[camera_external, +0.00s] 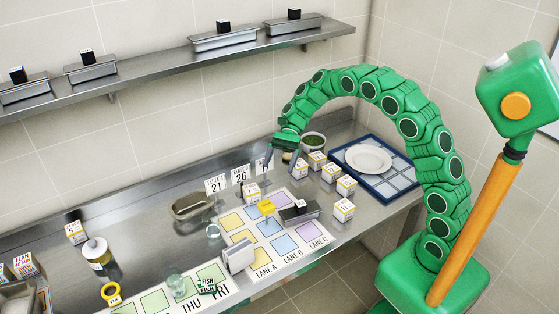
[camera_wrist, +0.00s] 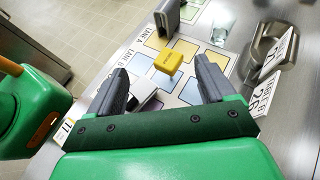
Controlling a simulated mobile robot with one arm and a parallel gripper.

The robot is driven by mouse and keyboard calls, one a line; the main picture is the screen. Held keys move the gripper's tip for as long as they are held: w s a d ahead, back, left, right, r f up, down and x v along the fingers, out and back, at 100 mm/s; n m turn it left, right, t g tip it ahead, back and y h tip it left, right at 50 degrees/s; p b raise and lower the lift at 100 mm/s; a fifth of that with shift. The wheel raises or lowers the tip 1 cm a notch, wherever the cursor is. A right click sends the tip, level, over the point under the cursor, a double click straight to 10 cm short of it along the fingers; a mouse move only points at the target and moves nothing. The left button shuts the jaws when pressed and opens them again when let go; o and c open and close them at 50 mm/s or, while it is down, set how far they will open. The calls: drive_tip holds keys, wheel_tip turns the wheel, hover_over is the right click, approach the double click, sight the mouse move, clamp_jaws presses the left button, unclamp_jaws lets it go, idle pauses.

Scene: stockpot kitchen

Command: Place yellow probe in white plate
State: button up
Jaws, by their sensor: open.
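The yellow probe (camera_external: 266,207) is a small yellow block-like piece standing on the lane mat. In the wrist view the yellow probe (camera_wrist: 168,62) shows between and beyond my fingertips, with a thin pale part below its head. The white plate (camera_external: 368,158) is round and empty and lies on a blue-edged tray (camera_external: 338,161) at the right of the counter. My gripper (camera_external: 281,160) is open and empty, above the counter behind the probe and left of the plate. In the wrist view my gripper (camera_wrist: 161,68) has its two grey fingers spread, touching nothing that I can see.
Several small labelled boxes (camera_external: 346,185) stand between the mat (camera_external: 283,244) and the tray. A dark-topped metal block (camera_external: 299,214) and a grey upright holder (camera_external: 238,256) stand close to the probe. A metal pan (camera_external: 192,206) and number cards (camera_external: 215,186) are at the left.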

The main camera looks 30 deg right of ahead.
sight(266, 205)
drive_tip(key=s+a+n+t+h, duration=0.1)
drive_tip(key=s+a+n+h, duration=0.1)
drive_tip(key=h, duration=0.1)
drive_tip(key=s+a+f+n+t+h, duration=0.1)
drive_tip(key=s+a+n+t+h, duration=0.1)
drive_tip(key=n+h, duration=0.1)
drive_tip(key=s+a+n+t+h, duration=0.1)
drive_tip(key=a+n+h, duration=0.1)
drive_tip(key=a+n, duration=0.1)
drive_tip(key=shift+s+a+f+t+h, duration=0.1)
drive_tip(key=shift+s+f+t+h, duration=0.2)
drive_tip(key=shift+s+t+h, duration=0.1)
drive_tip(key=f+t, duration=0.1)
drive_tip(key=f, duration=0.2)
drive_tip(key=a+f+n, duration=0.1)
drive_tip(key=f, duration=0.3)
drive_tip(key=a+f+n+t+h, duration=0.1)
drive_tip(key=f, duration=0.2)
drive_tip(key=shift+f+t, duration=0.3)
drive_tip(key=shift+r, duration=0.1)
drive_tip(key=c, duration=1.2)
drive_tip(key=shift+o, duration=0.2)
drive_tip(key=shift+r, duration=0.1)
